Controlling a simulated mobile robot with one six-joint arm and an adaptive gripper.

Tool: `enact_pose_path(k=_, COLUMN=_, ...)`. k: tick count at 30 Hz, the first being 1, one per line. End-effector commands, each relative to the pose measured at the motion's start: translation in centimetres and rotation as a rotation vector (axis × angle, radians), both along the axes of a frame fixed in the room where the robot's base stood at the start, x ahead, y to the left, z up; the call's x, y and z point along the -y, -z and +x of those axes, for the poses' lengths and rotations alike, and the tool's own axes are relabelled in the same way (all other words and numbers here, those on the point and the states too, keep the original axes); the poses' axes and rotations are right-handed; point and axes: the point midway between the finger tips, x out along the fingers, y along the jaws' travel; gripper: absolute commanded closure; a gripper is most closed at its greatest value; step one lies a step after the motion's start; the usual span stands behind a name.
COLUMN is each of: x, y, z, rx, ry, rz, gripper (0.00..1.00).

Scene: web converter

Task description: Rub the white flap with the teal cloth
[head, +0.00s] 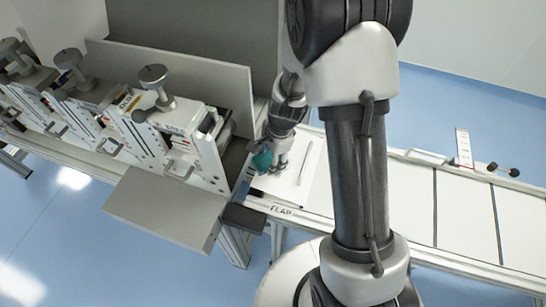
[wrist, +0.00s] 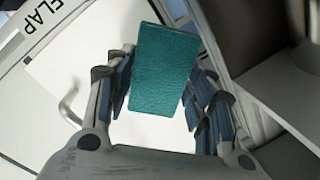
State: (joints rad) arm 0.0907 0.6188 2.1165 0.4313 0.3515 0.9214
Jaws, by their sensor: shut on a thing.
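The teal cloth (wrist: 165,68) is a flat folded block between the fingers of my gripper (wrist: 160,95) in the wrist view. My gripper is shut on it. In the head view the cloth (head: 262,160) shows as a small teal patch under my gripper (head: 272,160). The white flap (head: 298,182) is a pale panel beside the machine, behind a rail labelled "FLAP". My gripper is over its left part, near the machine. In the wrist view the white flap (wrist: 70,100) lies behind the cloth. I cannot tell whether the cloth touches it.
The grey machine (head: 165,130) with several knobbed units stands close to the left of my gripper. A grey block (head: 165,205) juts out in front of it. A thin handle (head: 304,160) rises on the flap. White panels (head: 465,215) with dark seams continue right.

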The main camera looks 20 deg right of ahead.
Motion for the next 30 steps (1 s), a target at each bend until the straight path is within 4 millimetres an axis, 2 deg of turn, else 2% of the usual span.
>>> enact_pose_path(k=5, x=0.1, y=-0.6, z=-0.1, rx=0.0, ry=0.0, rz=0.0, gripper=0.7)
enact_pose_path(k=21, x=0.8, y=-5.8, z=-0.5, rx=0.001, ry=0.0, rz=0.0, gripper=0.7)
enact_pose_path(k=30, x=0.8, y=-5.9, z=-0.6, rx=0.0, ry=0.0, rz=0.0, gripper=0.7)
